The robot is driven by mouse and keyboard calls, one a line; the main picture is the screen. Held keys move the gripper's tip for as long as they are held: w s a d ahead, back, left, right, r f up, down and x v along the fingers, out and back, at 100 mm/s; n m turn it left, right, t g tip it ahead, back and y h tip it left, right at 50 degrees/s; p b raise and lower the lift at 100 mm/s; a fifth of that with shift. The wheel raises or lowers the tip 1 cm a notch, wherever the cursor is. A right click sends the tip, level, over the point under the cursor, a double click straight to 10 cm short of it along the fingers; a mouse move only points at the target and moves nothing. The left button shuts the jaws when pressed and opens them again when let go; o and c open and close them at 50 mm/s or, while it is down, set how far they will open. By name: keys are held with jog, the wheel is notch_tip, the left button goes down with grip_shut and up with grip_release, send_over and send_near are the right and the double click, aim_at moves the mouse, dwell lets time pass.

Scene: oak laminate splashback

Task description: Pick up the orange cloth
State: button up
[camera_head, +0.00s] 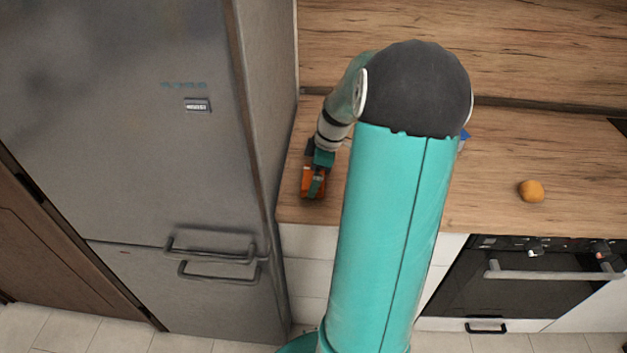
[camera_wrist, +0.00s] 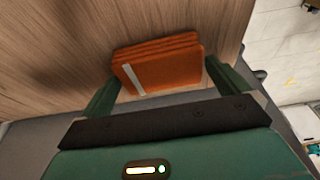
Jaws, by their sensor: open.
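The orange cloth (camera_wrist: 165,68) is a folded stack with a pale strip on one side, lying on the wooden counter. It shows between the two green fingers of my gripper (camera_wrist: 162,88) in the wrist view, near the fingertips. My gripper is open, and I cannot tell whether a finger touches the cloth. In the head view my gripper (camera_head: 313,186) is low over the left end of the counter, and the orange cloth (camera_head: 306,181) shows partly, with the gripper hiding the rest.
The wooden counter (camera_head: 480,190) holds an orange-yellow round item (camera_head: 531,191) at the right. A blue thing (camera_head: 464,136) shows partly behind my arm. A grey fridge (camera_head: 130,130) stands close left of the counter. An oven (camera_head: 500,280) is below at the right.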

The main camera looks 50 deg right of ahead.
jog(key=shift+c, duration=0.4)
jog(key=c, duration=0.6)
jog(key=shift+r, duration=0.15)
jog(key=shift+r, duration=0.3)
notch_tip(320, 180, up, 2)
jog(key=s+a+r, duration=0.2)
jog(key=s+r, duration=0.1)
jog(key=s, duration=0.1)
jog(key=s+a+r, duration=0.2)
jog(key=s+r, duration=0.1)
jog(key=s, duration=0.1)
jog(key=s+a+r, duration=0.3)
jog(key=s+r, duration=0.1)
